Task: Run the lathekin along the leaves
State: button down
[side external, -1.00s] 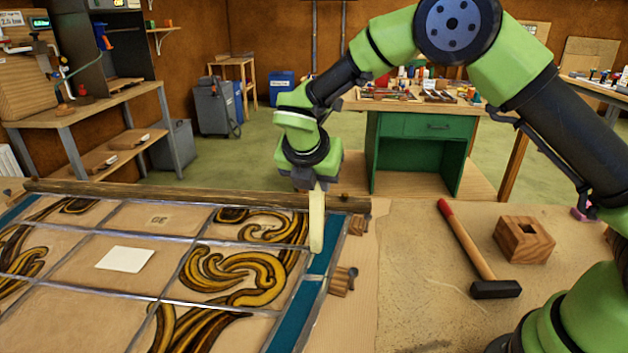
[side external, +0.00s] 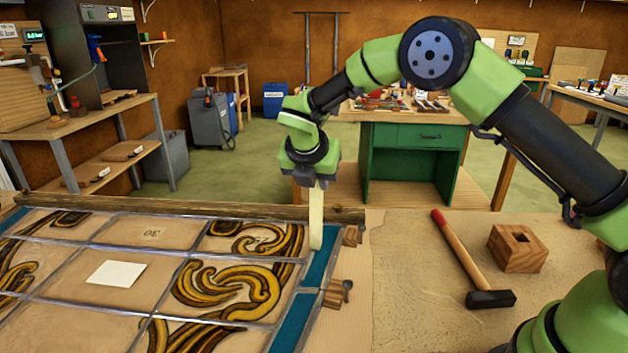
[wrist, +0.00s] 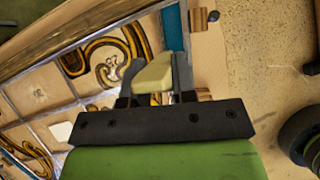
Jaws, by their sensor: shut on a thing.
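The lathekin (side external: 316,217) is a pale, flat stick, held upright in my gripper (side external: 315,182). Its lower end is at the right edge of the leaded panel, beside the blue-green border strip (side external: 318,270); whether it touches the lead cannot be told. In the wrist view my gripper (wrist: 158,82) is shut on the lathekin (wrist: 154,73). The panel has grey lead leaves (side external: 166,249) between panes painted with yellow-brown scrolls (side external: 232,284). The jaws hide part of the stick.
A wooden batten (side external: 190,209) runs along the panel's far edge. Small wooden blocks (side external: 333,293) sit along its right edge. A red-ended hammer (side external: 467,265) and a wooden block with a square hole (side external: 517,248) lie on the bench to the right. A white card (side external: 115,273) lies on the panel.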

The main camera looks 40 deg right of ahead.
jog(key=shift+w+d+f, duration=0.15)
jog(key=shift+w+d, duration=0.35)
jog(key=shift+d, duration=0.35)
jog(key=shift+w+d+f, duration=0.1)
jog(key=shift+w+d, duration=0.4)
jog(key=shift+d, duration=0.35)
jog(key=shift+w+d+r, duration=0.1)
jog(key=shift+w+d, duration=0.5)
jog(key=shift+d, duration=0.35)
jog(key=shift+w+d, duration=0.6)
jog(key=shift+d, duration=0.3)
jog(key=shift+r, duration=0.1)
notch_tip(320, 180, up, 5)
jog(key=shift+a, duration=0.15)
